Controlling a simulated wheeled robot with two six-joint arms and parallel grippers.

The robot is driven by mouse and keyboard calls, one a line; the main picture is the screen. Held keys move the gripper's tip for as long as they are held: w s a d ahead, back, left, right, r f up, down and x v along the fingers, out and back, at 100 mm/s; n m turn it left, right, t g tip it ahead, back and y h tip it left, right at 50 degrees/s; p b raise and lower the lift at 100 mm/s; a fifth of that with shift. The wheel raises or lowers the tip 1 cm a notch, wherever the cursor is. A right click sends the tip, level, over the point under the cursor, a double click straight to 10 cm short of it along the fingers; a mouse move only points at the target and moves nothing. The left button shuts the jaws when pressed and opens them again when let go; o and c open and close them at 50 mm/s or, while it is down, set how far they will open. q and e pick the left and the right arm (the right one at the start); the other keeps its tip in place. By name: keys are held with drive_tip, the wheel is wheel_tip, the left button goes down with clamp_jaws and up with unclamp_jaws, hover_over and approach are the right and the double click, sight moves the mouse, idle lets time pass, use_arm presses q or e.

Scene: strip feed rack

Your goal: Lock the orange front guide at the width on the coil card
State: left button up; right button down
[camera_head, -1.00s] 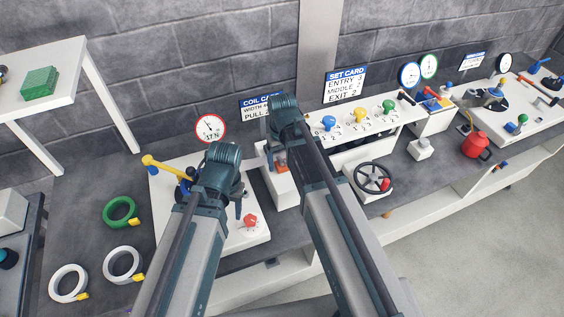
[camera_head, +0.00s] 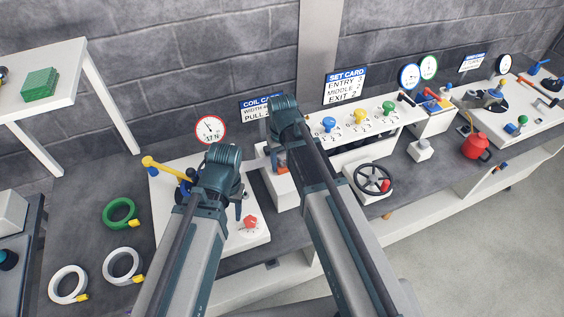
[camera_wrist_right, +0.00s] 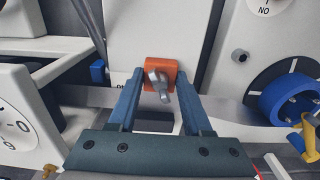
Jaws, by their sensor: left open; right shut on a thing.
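The orange front guide (camera_wrist_right: 152,66) is a small block with a grey wing-shaped lever (camera_wrist_right: 160,88) on its face. My right gripper (camera_wrist_right: 160,76) has a finger on each side of the block and is shut on it. My left gripper (camera_head: 240,205) is open and empty over the white base plate with the red knob.
A yellow-ended lever (camera_head: 160,167) and a red knob (camera_head: 250,222) are near my left gripper. A round gauge (camera_head: 210,130) stands behind. A black handwheel (camera_head: 373,178) is right of my right arm. Several coils lie at the left, including a green one (camera_head: 120,212).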

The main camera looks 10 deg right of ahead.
idle(0.6)
drive_tip(key=shift+w+a, duration=0.1)
drive_tip(key=shift+w, duration=0.45)
drive_tip(key=shift+c, duration=1.6)
unclamp_jaws()
drive_tip(key=shift+s, duration=0.1)
use_arm(q)
drive_tip(key=shift+r, duration=0.1)
wheel_tip(320, 180, up, 14)
drive_tip(key=p, duration=1.3)
drive_tip(key=shift+f+p, duration=0.2)
drive_tip(key=shift+p, duration=0.2)
use_arm(e)
wheel_tip(320, 180, up, 14)
drive_tip(key=shift+f, duration=0.15)
